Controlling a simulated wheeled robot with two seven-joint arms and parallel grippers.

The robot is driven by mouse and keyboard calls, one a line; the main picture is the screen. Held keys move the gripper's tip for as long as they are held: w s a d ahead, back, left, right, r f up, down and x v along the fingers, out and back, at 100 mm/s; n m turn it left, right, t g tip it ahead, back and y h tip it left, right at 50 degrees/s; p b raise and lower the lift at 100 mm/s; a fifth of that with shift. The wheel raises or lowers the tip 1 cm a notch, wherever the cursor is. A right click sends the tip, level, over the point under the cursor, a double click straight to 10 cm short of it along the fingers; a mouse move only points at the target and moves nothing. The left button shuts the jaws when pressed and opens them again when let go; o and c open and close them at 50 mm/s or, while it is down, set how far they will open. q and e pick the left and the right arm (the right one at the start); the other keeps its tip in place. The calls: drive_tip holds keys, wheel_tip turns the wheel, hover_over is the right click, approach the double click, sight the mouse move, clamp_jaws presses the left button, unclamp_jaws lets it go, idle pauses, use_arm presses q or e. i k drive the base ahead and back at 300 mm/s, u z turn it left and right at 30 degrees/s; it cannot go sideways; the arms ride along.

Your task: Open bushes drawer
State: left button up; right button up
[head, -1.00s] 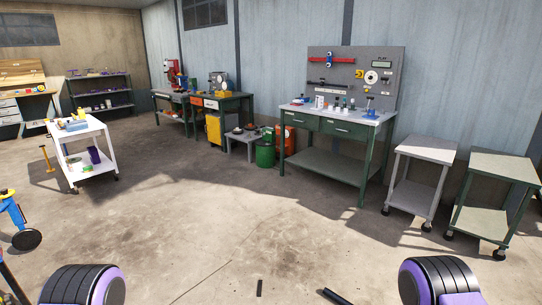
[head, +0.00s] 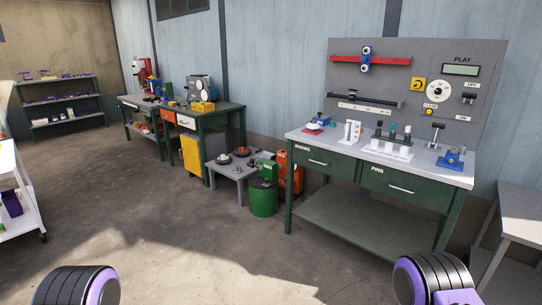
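A green workbench (head: 320,217) with a light grey top stands right of the middle in the head view. It has two green drawers side by side under the top, both looking shut. Only rounded black and purple parts of my arms show at the bottom corners. Neither gripper is in view.
A white cart (head: 18,195) is at the left edge. The floor ahead is clear.

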sight(344, 167)
drive_tip(key=i, duration=1.4)
drive_tip(key=z, duration=2.2)
drive_tip(key=i, duration=1.8)
drive_tip(key=u, duration=0.6)
